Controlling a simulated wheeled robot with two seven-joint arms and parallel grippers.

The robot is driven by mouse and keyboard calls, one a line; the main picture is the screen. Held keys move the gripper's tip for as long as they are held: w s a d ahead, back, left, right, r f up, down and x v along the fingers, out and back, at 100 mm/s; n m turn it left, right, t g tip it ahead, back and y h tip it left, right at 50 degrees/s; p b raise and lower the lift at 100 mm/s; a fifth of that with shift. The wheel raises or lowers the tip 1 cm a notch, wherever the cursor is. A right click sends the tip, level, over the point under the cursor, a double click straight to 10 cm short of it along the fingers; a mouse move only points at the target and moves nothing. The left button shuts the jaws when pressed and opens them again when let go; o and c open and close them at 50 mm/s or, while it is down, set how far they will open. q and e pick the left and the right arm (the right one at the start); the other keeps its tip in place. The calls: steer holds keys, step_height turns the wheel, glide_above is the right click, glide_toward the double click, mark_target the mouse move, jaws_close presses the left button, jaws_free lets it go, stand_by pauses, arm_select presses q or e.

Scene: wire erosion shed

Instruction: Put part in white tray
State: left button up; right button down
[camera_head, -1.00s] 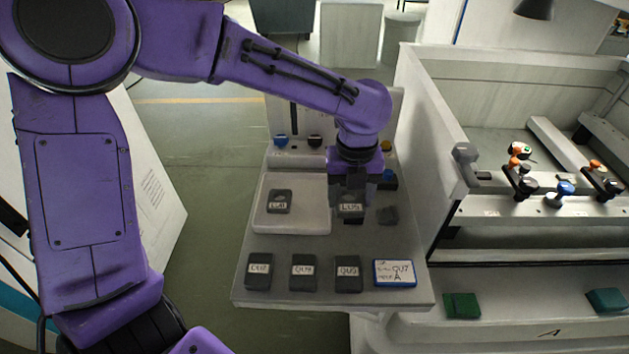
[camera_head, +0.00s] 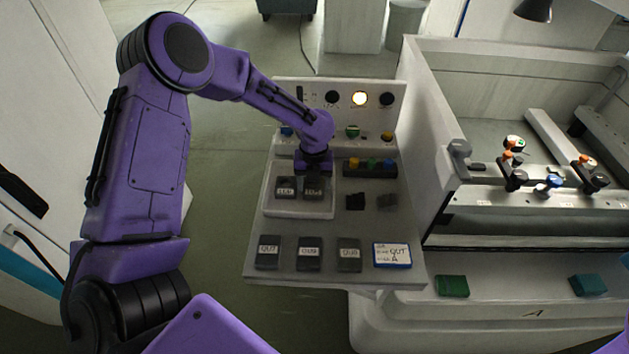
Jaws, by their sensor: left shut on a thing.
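The white tray (camera_head: 298,209) lies on the grey bench, left of its middle. A dark labelled part (camera_head: 286,188) sits in the tray's left half. My left gripper (camera_head: 313,178) points down over the tray's right half, shut on a second dark part with a white label (camera_head: 313,192). That held part is right beside the first one; I cannot tell whether it touches the tray floor. The gripper hides the tray's back right area. My right gripper is not in view.
Two small dark pieces (camera_head: 355,202) lie right of the tray. Dark labelled blocks (camera_head: 309,254) and a blue-edged card (camera_head: 392,255) line the front. A strip of coloured knobs (camera_head: 370,168) and a panel with a lit lamp (camera_head: 359,98) stand behind. A machine wall is at right.

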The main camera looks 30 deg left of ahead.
arm_select(q)
steer(key=shift+w+f, duration=0.25)
steer(key=shift+w, duration=0.1)
steer(key=o, duration=1.2)
steer(key=shift+s+r, duration=0.1)
steer(key=shift+s, duration=0.1)
steer(key=shift+r, duration=0.1)
step_height(320, 180, up, 12)
steer(key=b, duration=0.2)
